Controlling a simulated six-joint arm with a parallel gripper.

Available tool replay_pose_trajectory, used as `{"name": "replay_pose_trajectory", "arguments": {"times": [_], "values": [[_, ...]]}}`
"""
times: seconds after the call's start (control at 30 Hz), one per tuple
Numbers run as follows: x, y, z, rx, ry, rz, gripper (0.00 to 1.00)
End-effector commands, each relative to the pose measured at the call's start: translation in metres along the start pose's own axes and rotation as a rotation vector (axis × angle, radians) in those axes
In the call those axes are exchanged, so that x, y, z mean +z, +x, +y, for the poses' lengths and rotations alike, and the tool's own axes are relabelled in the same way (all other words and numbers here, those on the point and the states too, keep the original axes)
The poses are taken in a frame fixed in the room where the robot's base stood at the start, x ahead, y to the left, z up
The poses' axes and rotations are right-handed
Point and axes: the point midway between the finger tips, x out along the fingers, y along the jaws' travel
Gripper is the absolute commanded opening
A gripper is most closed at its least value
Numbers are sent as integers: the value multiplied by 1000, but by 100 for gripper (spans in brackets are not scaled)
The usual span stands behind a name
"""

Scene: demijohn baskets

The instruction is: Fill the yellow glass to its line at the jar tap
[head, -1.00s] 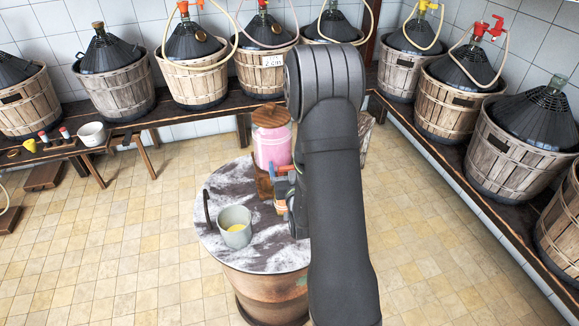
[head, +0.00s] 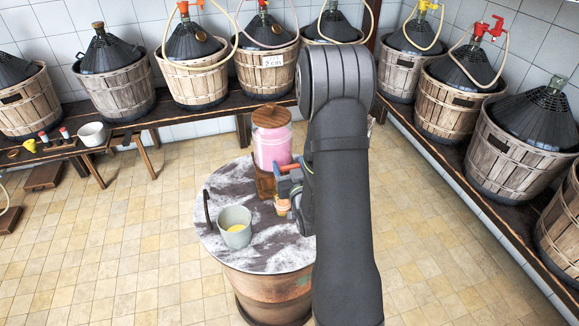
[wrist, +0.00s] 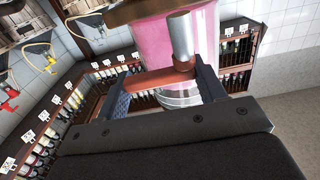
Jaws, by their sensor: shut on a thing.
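The jar (head: 272,148) of pink liquid has a wooden lid and stands on a wooden stand on the round table. It fills the upper middle of the wrist view (wrist: 150,45). My gripper (head: 284,177) is at the jar's tap; in the wrist view (wrist: 157,72) its fingers close on the red tap lever (wrist: 160,78), beside a grey metal cylinder (wrist: 181,38). A small orange-tinted glass (head: 282,207) shows just under the tap, partly hidden by my gripper. It may be the yellow glass; its line and fill level are too small to read.
A grey pail (head: 235,219) with something yellow inside stands on the marbled tabletop (head: 265,257), left of the glass. A dark upright handle (head: 207,207) is at the table's left edge. Basketed demijohns line benches behind and to the right.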

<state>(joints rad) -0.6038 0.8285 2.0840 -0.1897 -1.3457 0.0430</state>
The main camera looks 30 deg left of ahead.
Motion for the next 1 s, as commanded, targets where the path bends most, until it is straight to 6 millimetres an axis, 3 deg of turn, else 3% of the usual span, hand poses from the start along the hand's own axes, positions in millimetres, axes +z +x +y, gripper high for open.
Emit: {"name": "replay_pose_trajectory", "arguments": {"times": [0.33, 0.37, 0.47, 0.77, 0.87, 1.0], "values": [[0, 0, 0, -11, -1, 0, 41], [0, 0, 0, -11, -1, 0, 69], [0, 0, 0, -11, 0, 0, 85], [0, -2, 0, -11, 0, 0, 85], [0, -10, 0, -10, 0, -1, 85], [1, -34, 0, -10, 1, -4, 85]]}}
